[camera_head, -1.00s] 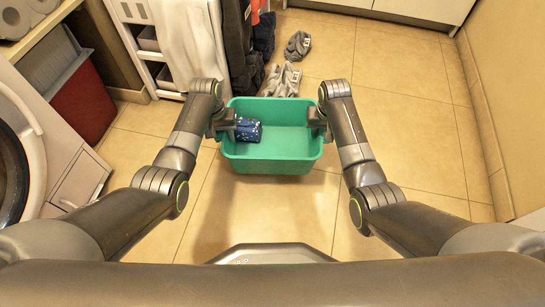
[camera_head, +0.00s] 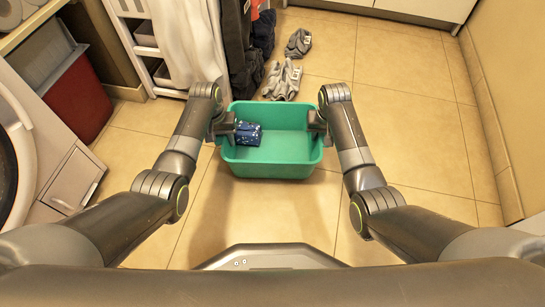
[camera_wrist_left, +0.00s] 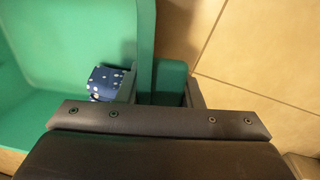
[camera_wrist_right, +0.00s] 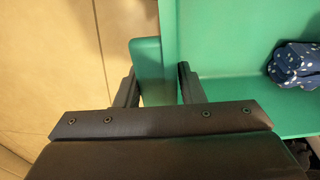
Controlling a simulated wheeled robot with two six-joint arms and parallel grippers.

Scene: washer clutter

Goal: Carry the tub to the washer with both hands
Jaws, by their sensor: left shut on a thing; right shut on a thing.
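The green tub (camera_head: 285,161) hangs between my two arms in the head view, ahead of my base. A dark blue cloth with light spots (camera_head: 248,133) lies in its left part; it also shows in the left wrist view (camera_wrist_left: 106,82) and the right wrist view (camera_wrist_right: 296,64). My left gripper (camera_head: 226,127) is shut on the tub's left wall, with the wall between its fingers in the left wrist view (camera_wrist_left: 165,85). My right gripper (camera_head: 314,124) is shut on the right wall, which also shows between its fingers in the right wrist view (camera_wrist_right: 158,85).
The washer (camera_head: 20,150) stands at the left, partly cut off by the frame. A red bin (camera_head: 80,98) is beside it. Grey garments (camera_head: 283,80) (camera_head: 299,43) lie on the floor beyond the tub. A wall closes the right side; the tiled floor (camera_head: 420,140) before it is clear.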

